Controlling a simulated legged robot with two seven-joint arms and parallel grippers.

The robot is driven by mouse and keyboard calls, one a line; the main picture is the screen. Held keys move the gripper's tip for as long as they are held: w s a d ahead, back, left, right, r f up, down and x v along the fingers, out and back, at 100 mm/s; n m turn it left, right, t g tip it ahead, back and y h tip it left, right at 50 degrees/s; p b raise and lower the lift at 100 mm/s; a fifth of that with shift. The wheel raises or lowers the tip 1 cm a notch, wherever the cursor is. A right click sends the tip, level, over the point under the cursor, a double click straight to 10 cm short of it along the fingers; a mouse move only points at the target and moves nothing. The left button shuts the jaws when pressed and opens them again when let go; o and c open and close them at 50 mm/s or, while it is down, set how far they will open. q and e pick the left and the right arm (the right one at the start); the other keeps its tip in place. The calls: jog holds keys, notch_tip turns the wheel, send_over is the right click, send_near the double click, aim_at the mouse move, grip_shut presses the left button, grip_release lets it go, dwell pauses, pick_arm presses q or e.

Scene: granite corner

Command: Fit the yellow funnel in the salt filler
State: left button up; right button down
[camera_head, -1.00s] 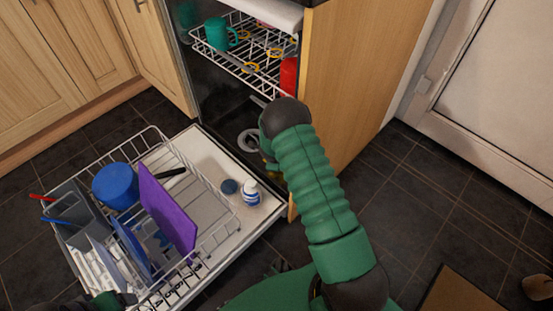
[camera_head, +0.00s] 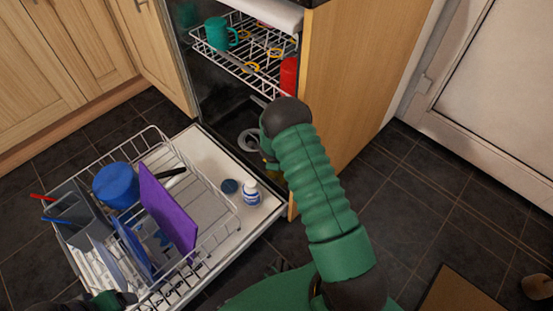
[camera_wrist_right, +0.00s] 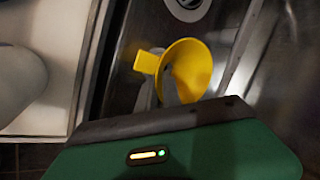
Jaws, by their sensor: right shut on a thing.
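The yellow funnel (camera_wrist_right: 190,68) is in the right wrist view, with its wide cone toward the camera and a flat tab at its left. My right gripper (camera_wrist_right: 172,92) is shut on it, inside the dishwasher tub. Its fingers are partly hidden behind the funnel. In the head view my right forearm hides the gripper and nearly all of the funnel. A round ringed opening in the tub floor (camera_head: 249,140) shows left of my wrist; I cannot tell whether it is the salt filler. My left arm's end (camera_head: 110,299) is at the bottom left; its jaws cannot be made out.
The open door (camera_head: 262,216) carries a white-blue bottle (camera_head: 250,192) and a dark blue disc (camera_head: 229,187). The lower rack (camera_head: 226,229) on it holds a blue pot (camera_head: 116,186) and purple board (camera_head: 167,209). The upper rack (camera_head: 245,63) holds a green mug (camera_head: 216,34).

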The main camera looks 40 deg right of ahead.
jog(key=shift+p, duration=0.35)
dwell(0.4)
jog(key=shift+f, duration=0.15)
jog(key=shift+f+b, duration=0.3)
jog(key=shift+b, duration=0.1)
jog(key=shift+f+b, duration=0.7)
jog(key=shift+f, duration=0.35)
jog(key=c, duration=1.4)
grip_release()
jog(key=shift+c, duration=0.2)
jog(key=shift+r, duration=0.15)
jog(key=p+v, duration=0.9)
jog(key=v, duration=0.7)
jog(key=shift+s+a+r, duration=0.15)
jog(key=shift+s+a, duration=0.05)
